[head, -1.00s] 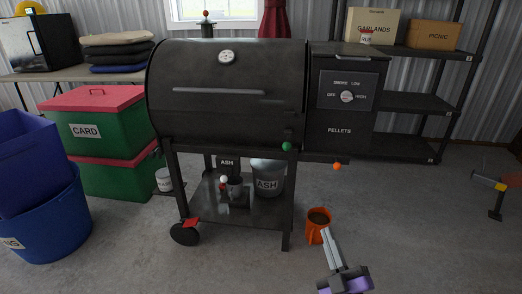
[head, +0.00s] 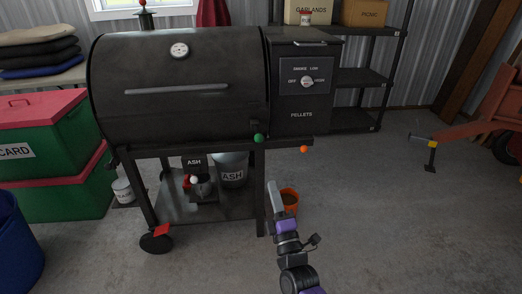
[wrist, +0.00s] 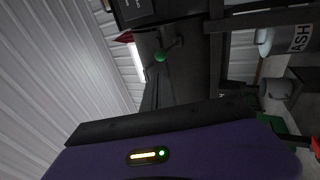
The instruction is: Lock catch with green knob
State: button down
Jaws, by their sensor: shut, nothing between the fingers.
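The green knob (head: 258,138) is a small ball at the lower right front of the black smoker grill (head: 150,115), just below the barrel's right end. It also shows in the wrist view (wrist: 160,55), on a short dark stem. I cannot tell how the catch behind it stands. My gripper (head: 272,188) is shut and empty. In the head view its fingers point up, below and slightly right of the green knob, apart from it.
An orange knob (head: 304,149) sticks out right of the green one, under the pellet box (head: 302,95). An orange bucket (head: 289,201) stands behind my gripper. An ash bucket (head: 232,170) is on the lower shelf. The floor to the right is mostly clear.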

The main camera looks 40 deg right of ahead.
aim_at(260, 141)
jog(key=b+x, duration=0.4)
jog(key=x, duration=1)
jog(key=shift+b, duration=0.4)
